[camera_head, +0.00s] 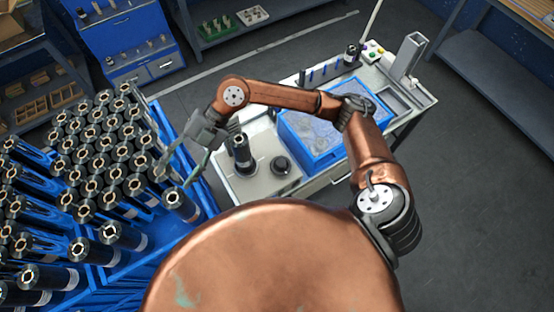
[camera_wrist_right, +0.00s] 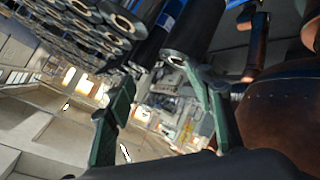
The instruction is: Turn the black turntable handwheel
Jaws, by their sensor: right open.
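A black round knob-like part (camera_head: 281,165), which looks like the turntable handwheel, sits on the light worktable (camera_head: 262,185). A black roll (camera_head: 242,152) stands upright just left of it. My right arm reaches across to the left, and its gripper (camera_head: 180,168) is open beside the rack of rolls, well left of the handwheel and apart from it. In the right wrist view the gripper (camera_wrist_right: 158,82) has its two green fingers spread, with nothing seen held between them. A dark roll (camera_wrist_right: 192,38) is close to the right fingertip. The handwheel cannot be made out there. My left gripper is out of view.
A blue rack (camera_head: 205,190) with many black rolls (camera_head: 110,152) fills the left. A blue bin (camera_head: 300,150) stands on the worktable behind the handwheel, partly under my right arm. A button box (camera_head: 373,50) is at the back. Open floor (camera_head: 470,200) lies to the right.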

